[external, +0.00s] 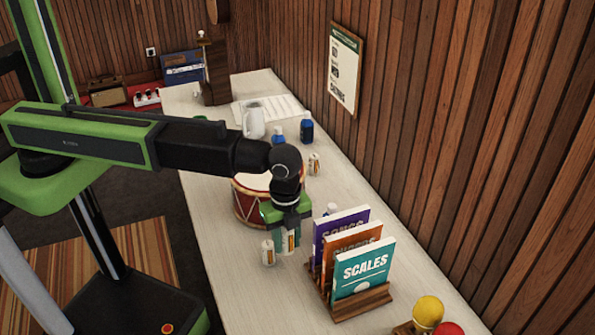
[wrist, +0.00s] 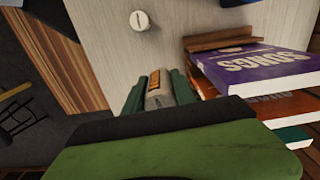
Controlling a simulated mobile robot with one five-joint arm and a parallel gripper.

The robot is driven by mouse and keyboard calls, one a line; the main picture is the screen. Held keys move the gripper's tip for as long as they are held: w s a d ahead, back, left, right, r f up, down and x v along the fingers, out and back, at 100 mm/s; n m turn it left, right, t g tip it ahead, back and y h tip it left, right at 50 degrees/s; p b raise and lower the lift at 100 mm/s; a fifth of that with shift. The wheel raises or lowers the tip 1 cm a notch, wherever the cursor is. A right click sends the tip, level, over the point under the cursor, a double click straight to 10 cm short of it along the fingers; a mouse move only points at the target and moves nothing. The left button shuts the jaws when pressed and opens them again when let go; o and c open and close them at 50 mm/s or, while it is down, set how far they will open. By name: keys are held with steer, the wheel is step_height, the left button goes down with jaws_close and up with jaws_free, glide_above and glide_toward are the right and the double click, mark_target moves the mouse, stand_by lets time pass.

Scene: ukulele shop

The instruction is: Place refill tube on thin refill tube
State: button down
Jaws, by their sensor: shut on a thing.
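My gripper (external: 287,228) points down above the counter, just left of the book rack. It is shut on a white refill tube with an orange label (external: 289,242). In the wrist view this tube (wrist: 159,84) sits between the green fingers (wrist: 157,92). Another small pale tube (external: 267,253) stands upright on the counter, just left of the held one. In the wrist view a round white top (wrist: 139,21) shows ahead of the fingers, apart from the held tube. A third labelled tube (external: 313,164) stands farther back. I cannot tell which standing tube is the thin one.
A wooden rack (external: 362,302) holds upright books (external: 364,271) close to the right of my gripper. A red drum (external: 244,205) stands behind it. Blue bottles (external: 307,130) and a white mug (external: 253,121) are farther back. The counter's front left (external: 235,285) is clear.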

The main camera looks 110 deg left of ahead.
steer(key=s+a+r+n+p, duration=0.1)
steer(key=a+r+n+p, duration=0.15)
steer(key=a, duration=1.45)
steer(key=n+b, duration=0.4)
steer(key=b, duration=0.1)
glide_above(315, 154)
steer(key=f, duration=0.4)
steer(key=shift+w+d+f, duration=0.1)
steer(key=shift+d, duration=0.3)
steer(key=shift+a, duration=0.3)
step_height(315, 154, down, 4)
steer(key=b, duration=0.4)
steer(key=shift+f, duration=0.2)
steer(key=shift+r, duration=0.25)
steer(key=shift+f, duration=0.15)
steer(key=c, duration=1)
jaws_free()
